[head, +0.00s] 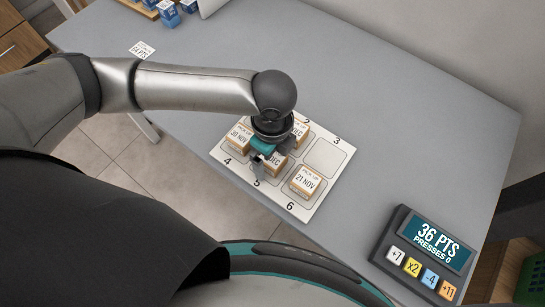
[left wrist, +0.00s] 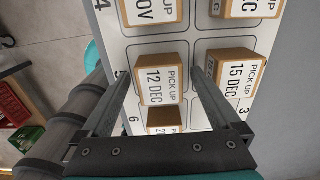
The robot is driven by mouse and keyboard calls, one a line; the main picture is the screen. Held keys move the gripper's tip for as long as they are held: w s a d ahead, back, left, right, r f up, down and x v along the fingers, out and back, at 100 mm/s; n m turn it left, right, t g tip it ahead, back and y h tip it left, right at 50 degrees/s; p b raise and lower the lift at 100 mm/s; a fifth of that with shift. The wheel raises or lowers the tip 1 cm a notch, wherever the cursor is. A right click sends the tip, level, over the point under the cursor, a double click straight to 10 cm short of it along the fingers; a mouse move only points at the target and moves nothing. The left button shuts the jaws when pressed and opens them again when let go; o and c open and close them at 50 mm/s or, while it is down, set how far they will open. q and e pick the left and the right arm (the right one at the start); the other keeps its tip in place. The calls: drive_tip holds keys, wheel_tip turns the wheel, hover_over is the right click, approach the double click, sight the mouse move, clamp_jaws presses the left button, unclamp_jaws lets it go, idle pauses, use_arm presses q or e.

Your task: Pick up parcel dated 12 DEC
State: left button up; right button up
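The parcel dated 12 DEC (left wrist: 163,85) is a small cardboard box with a white label. It stands in cell 5 of the white numbered board (left wrist: 118,52). In the head view the parcel (head: 275,166) is partly hidden by my left gripper (head: 260,158). In the left wrist view my left gripper (left wrist: 160,78) is open, with one fingertip on each side of this parcel. The gaps are small, and I cannot tell whether the fingers touch it. My right gripper is not in view.
The 15 DEC parcel (left wrist: 230,75) stands close beside the right finger. A 30 NOV parcel (head: 240,136) and a 21 NOV parcel (head: 305,181) are on the board too. Cell 3 (head: 325,157) is empty. A points device (head: 425,252) stands on the grey counter (head: 400,110).

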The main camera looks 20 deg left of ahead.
use_arm(q)
drive_tip(key=c, duration=1.5)
